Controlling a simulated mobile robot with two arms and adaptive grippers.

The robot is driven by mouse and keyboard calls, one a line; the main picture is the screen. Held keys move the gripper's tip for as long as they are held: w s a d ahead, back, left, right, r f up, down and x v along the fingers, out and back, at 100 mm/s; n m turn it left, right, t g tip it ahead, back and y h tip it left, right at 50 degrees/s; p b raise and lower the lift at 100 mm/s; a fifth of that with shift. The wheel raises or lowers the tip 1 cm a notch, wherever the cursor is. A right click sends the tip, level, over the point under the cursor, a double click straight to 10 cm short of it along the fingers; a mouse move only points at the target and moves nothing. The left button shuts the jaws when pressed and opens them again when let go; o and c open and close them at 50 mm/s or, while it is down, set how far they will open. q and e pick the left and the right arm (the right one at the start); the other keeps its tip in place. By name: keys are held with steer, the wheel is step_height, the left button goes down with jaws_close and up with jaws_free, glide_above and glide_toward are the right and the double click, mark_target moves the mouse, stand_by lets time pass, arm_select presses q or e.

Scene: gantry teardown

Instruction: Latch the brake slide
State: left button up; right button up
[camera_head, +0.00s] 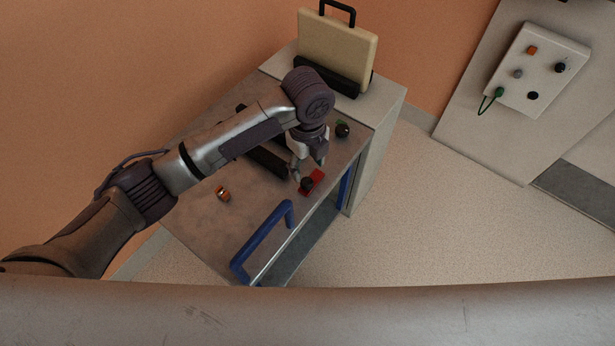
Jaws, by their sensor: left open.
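A red plate (316,178) with a black knob (307,184) sits near the right edge of the grey cart top; it looks like the brake slide. My left gripper (307,171) points down just above and behind the knob, with its fingers apart. One fingertip is close to the knob, and I cannot tell whether it touches. Whether the slide is latched cannot be made out. My right gripper is out of view.
The cart (198,232) has a blue handle (262,238). A small orange part (223,194), a dark block (267,161) and a black-and-green part (342,130) lie on it. A cream case (337,50) stands behind. A control box (540,70) is at right.

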mark_target(307, 182)
arm_select(q)
step_height(307, 182, down, 6)
steer(key=shift+w, duration=0.1)
steer(key=shift+f, duration=0.55)
steer(key=shift+c, duration=1)
steer(key=c, duration=0.5)
steer(key=shift+c, duration=1.4)
jaws_close()
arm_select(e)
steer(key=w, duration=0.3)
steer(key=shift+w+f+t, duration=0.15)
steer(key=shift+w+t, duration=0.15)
